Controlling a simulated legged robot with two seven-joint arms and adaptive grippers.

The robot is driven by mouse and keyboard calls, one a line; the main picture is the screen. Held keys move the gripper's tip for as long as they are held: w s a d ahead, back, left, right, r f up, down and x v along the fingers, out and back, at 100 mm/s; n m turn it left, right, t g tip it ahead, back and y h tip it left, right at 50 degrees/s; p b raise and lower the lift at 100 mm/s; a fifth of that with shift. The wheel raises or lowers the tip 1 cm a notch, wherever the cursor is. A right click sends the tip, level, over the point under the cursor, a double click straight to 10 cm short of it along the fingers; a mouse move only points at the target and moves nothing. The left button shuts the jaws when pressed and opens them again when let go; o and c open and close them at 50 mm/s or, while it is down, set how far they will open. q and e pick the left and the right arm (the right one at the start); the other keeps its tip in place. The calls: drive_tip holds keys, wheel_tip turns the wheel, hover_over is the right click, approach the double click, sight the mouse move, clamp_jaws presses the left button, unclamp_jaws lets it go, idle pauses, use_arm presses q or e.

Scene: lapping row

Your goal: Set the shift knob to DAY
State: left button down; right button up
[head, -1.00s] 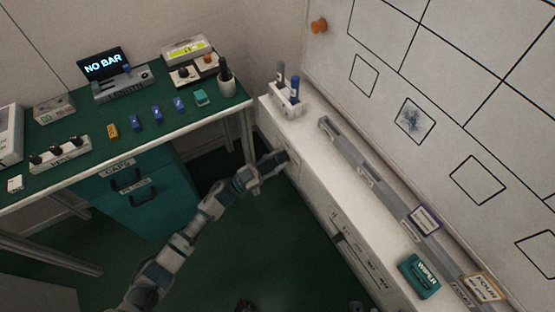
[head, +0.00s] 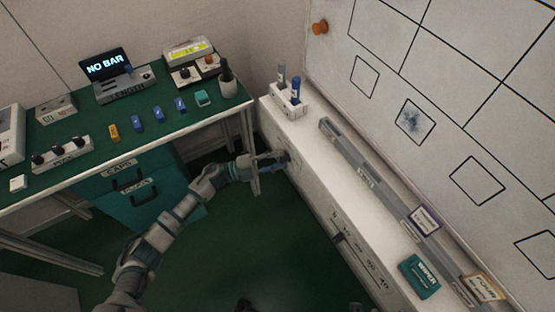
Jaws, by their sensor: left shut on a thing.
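The shift knob (head: 287,157) is a small dark shape on the front face of the white cabinet (head: 305,165), near its far left end. My left gripper (head: 283,161) is at that face, with its fingers closed around the knob. The fingers hide much of the knob, and its pointer and the DAY marking are too small to read.
The green bench (head: 75,145) at left carries a NO BAR display (head: 104,65) and several blue blocks. On the cabinet top are a pen holder (head: 288,100), a grey rail (head: 365,172) and a teal box (head: 419,277).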

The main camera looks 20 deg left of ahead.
use_arm(q)
drive_tip(key=shift+f+m+g+y, duration=0.2)
drive_tip(key=shift+m+g+y, duration=0.15)
drive_tip(key=shift+m, duration=0.55)
drive_tip(key=shift+s+f, duration=0.1)
drive_tip(key=c, duration=0.8)
unclamp_jaws()
drive_tip(key=v, duration=1.2)
drive_tip(key=shift+a, duration=0.15)
